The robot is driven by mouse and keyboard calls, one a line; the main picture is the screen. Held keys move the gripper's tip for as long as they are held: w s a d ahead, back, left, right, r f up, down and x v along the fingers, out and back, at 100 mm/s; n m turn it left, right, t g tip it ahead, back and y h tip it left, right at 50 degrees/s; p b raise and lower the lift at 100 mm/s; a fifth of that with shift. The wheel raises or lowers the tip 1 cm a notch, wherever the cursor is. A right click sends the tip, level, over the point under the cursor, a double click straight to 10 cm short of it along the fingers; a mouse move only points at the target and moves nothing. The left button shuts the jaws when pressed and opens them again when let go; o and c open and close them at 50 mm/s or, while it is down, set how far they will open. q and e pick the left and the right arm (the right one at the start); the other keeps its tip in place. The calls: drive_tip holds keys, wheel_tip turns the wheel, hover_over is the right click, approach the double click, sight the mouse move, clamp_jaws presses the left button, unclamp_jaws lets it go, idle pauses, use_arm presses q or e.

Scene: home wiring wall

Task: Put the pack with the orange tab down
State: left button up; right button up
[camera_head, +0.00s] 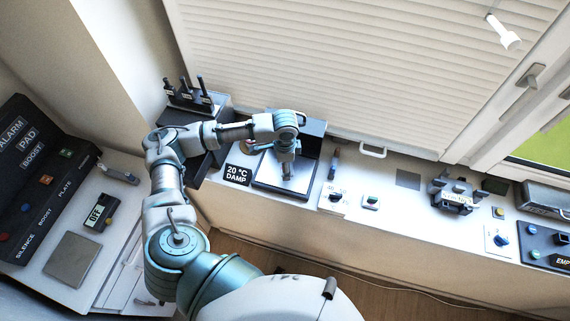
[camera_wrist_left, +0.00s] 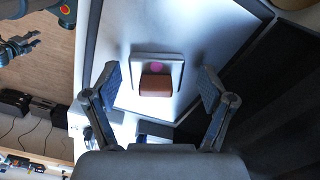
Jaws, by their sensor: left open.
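My left gripper (camera_head: 287,152) points down over a dark-framed tray with a pale floor (camera_head: 269,178) on the sill. In the left wrist view its two fingers (camera_wrist_left: 159,76) are spread wide. Between them, apart from both, is a small pale square piece (camera_wrist_left: 143,61) with a pink dot and a brown-orange block (camera_wrist_left: 155,86) at its near edge. This looks like the pack with its tab; the arm partly hides it in the head view. A dark claw (camera_wrist_left: 18,46), probably my right gripper, shows at the left of the wrist view; its opening is unclear.
A "20 °C DAMP" display (camera_head: 238,174) stands left of the tray. A black stand with upright tools (camera_head: 190,98) is behind it. Switches and a dark clamp-like fixture (camera_head: 453,196) sit along the sill to the right. A button console (camera_head: 45,180) is at far left.

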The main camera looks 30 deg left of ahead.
use_arm(q)
drive_tip(key=r, duration=0.6)
drive_tip(key=shift+d+r, duration=0.3)
drive_tip(key=shift+a+r, duration=0.1)
drive_tip(key=shift+r, duration=0.45)
drive_tip(key=shift+a, duration=0.1)
drive_tip(key=shift+s+f, duration=0.1)
